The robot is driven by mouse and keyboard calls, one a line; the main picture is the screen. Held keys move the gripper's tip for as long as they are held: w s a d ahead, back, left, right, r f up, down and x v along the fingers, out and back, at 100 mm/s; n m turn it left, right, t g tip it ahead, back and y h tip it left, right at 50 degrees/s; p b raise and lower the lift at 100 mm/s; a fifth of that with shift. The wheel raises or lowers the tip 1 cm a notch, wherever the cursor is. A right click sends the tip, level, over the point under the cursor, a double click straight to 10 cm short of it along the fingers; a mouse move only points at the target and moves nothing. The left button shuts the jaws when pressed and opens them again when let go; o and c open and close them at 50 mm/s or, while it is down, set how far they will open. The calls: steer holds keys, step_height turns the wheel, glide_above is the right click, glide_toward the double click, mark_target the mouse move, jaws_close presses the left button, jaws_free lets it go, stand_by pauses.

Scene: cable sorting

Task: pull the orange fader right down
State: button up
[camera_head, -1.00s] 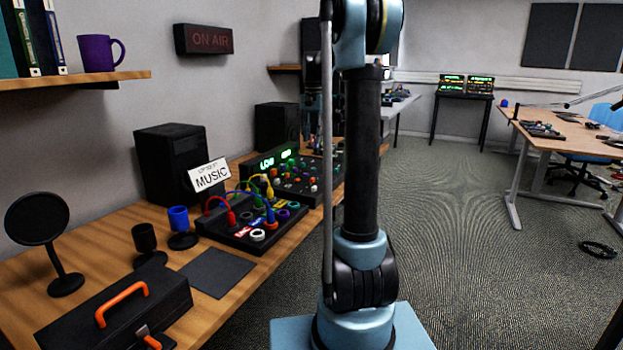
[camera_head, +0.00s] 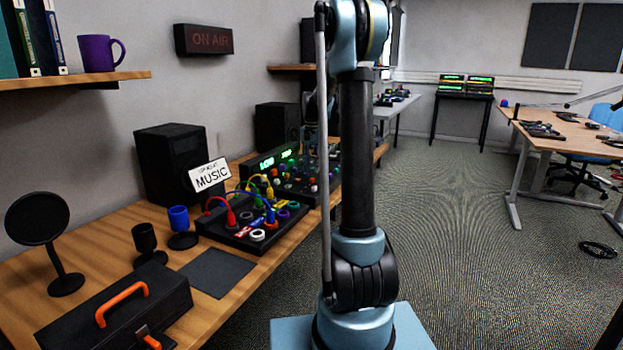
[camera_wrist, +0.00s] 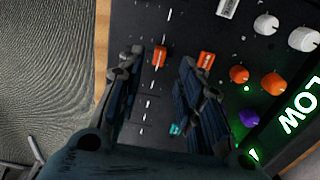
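In the wrist view, an orange fader cap (camera_wrist: 160,56) sits on a slot with white dashes in a black mixer panel (camera_wrist: 185,25). My gripper (camera_wrist: 163,64) is open, with one finger on each side of this cap and a gap to each. A second orange cap (camera_wrist: 206,59) shows close to the tip of the right finger; I cannot tell whether they touch. In the head view, my arm hides the gripper and much of the mixer (camera_head: 290,180).
Orange knobs (camera_wrist: 273,84), a purple knob (camera_wrist: 249,118) and white knobs (camera_wrist: 303,39) stand right of the fingers. A green lit display (camera_wrist: 300,108) borders them. A wooden edge (camera_wrist: 101,50) lies left, with carpet beyond. A patch box with cables (camera_head: 240,230) stands nearer on the bench.

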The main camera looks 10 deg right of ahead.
mark_target(313, 180)
steer(key=shift+f, duration=2.45)
steer(key=shift+c, duration=0.5)
